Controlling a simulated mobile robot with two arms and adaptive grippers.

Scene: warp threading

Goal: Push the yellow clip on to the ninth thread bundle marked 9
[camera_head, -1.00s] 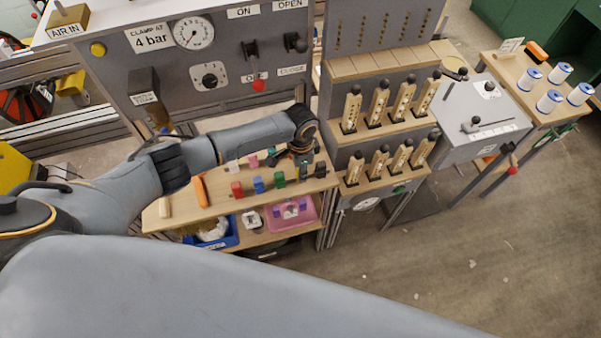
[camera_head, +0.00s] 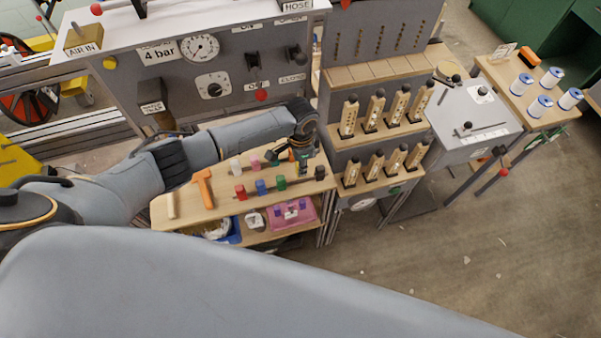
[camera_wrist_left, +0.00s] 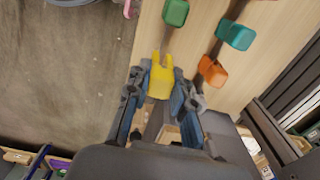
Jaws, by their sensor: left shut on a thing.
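My left gripper (camera_head: 303,158) is over the right end of a wooden shelf in the head view. In the left wrist view the left gripper (camera_wrist_left: 160,84) is shut on the yellow clip (camera_wrist_left: 162,76), whose two prongs point away from the wrist. The clip is above the wooden surface, near its edge; whether it touches the surface is unclear. In the head view the clip is too small to make out. I cannot pick out a thread bundle marked 9 in either view. My right gripper is not in view.
Colored clips stand on the wooden shelf (camera_head: 220,203), among them a red one (camera_head: 240,191) and a blue one (camera_head: 260,187). An orange clip (camera_wrist_left: 212,70) is close to the gripper. A rack with upright wooden pieces (camera_head: 349,117) stands to the right. Floor lies open at lower right.

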